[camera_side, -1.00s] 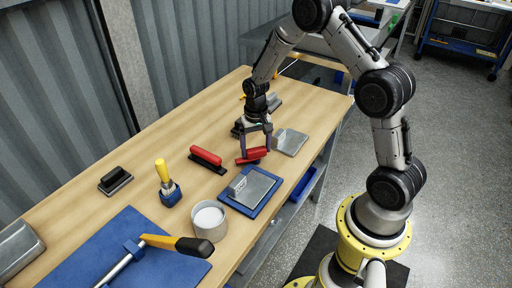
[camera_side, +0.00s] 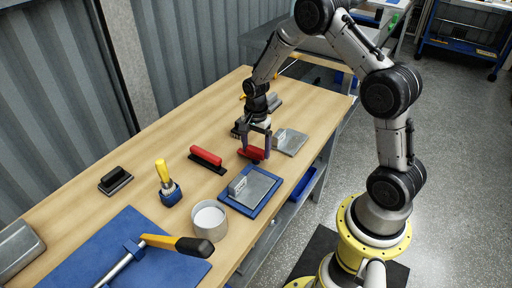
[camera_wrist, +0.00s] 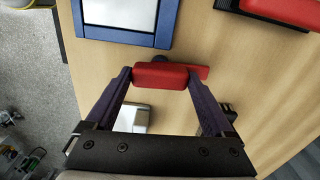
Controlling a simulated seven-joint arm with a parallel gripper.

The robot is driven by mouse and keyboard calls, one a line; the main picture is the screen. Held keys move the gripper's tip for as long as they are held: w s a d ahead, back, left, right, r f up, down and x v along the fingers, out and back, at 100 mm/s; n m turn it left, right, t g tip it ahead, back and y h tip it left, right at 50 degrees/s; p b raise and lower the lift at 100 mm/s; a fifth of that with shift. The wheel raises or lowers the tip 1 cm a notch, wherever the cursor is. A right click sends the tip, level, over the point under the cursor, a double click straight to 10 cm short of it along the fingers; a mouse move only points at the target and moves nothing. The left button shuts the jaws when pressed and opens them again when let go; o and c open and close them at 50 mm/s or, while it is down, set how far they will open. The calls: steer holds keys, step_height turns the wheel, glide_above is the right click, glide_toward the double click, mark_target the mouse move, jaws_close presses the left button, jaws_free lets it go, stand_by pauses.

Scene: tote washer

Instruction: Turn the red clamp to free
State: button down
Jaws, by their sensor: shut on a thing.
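The red clamp (camera_side: 252,154) is a red bar on the wooden bench, beside a blue-framed plate. My gripper (camera_wrist: 165,78) is above it with its fingers shut on the red bar, one at each end. In the wrist view the red clamp (camera_wrist: 172,75) lies nearly crosswise between the fingertips, with its right end reaching past the right finger. A small dark blue part shows just behind the bar. Any mark for the free position cannot be made out.
The blue-framed plate (camera_side: 271,201) lies close in front. A red-handled tool (camera_side: 207,157) lies to the left. A grey metal plate (camera_side: 300,145) is at the right. A white cup (camera_side: 209,222) and a yellow-handled brush (camera_side: 163,173) stand nearer the front.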

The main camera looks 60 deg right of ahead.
steer(key=shift+r+m, duration=0.15)
steer(key=shift+m, duration=0.35)
jaws_free()
step_height(320, 180, up, 14)
stand_by(0.7)
step_height(320, 180, up, 7)
steer(key=t, duration=0.2)
glide_above(256, 149)
steer(key=a, duration=0.3)
steer(key=s+a+r+n+t, duration=0.2)
steer(key=s+a+r+n, duration=0.2)
steer(key=s+r, duration=0.4)
steer(key=s+a+f+n, duration=0.1)
steer(key=s+a+n, duration=0.1)
steer(key=s+n, duration=0.5)
steer(key=s+a+f+n+t, duration=0.1)
steer(key=s+a+f+n, duration=0.1)
steer(key=s+n, duration=0.5)
steer(key=shift+s+t, duration=0.3)
steer(key=shift+s, duration=0.5)
